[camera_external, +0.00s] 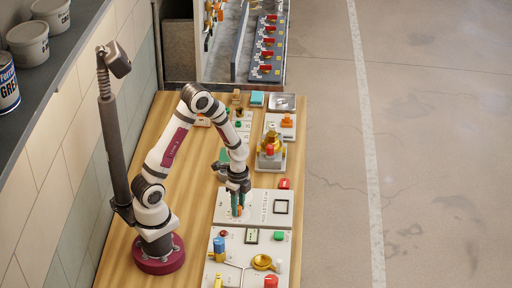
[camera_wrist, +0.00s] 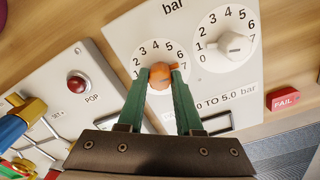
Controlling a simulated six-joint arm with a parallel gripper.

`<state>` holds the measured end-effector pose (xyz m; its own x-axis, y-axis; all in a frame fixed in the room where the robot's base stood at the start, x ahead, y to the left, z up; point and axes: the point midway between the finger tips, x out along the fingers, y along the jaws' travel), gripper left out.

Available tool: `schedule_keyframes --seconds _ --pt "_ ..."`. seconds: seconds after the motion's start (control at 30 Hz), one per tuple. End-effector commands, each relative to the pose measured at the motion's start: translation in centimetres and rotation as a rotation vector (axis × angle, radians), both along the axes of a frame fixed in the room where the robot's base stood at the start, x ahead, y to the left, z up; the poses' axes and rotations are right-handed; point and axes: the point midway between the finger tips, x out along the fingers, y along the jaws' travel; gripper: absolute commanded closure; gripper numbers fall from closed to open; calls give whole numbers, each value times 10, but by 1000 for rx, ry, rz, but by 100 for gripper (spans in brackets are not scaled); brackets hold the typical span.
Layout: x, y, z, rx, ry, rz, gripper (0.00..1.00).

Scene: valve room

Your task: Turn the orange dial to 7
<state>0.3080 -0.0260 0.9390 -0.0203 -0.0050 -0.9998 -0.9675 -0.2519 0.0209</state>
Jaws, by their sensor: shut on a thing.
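The orange dial (camera_wrist: 159,76) sits on a white panel (camera_wrist: 130,30) marked "bar", with printed numbers from 1 to 7 around it in the wrist view. My gripper (camera_wrist: 160,71) has its two green fingers closed on the dial's left and right sides. The fingers cover part of the scale. I cannot tell for sure which number the dial points to. In the external view, the gripper (camera_external: 238,211) reaches down to the panel (camera_external: 262,196), and the dial is mostly hidden between the fingers.
A white dial (camera_wrist: 235,44) with its own scale is just right of the orange one. A red FAIL tag (camera_wrist: 285,99) lies to the right. A panel with a red POP button (camera_wrist: 77,83) and blue and yellow valve parts (camera_wrist: 22,118) is on the left.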

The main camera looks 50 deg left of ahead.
Motion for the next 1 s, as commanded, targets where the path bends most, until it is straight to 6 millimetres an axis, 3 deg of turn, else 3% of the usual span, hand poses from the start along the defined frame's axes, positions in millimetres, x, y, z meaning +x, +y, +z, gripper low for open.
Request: schedule_keyframes --seconds 0.77,0.8,0.93,1.0 --pt "1 0 0 0 -2 -96 100" --pt "1 0 0 0 -2 -96 62" --pt "0 0 0 0 -2 -96 39" --pt "0 0 0 -1 -1 -96 36"
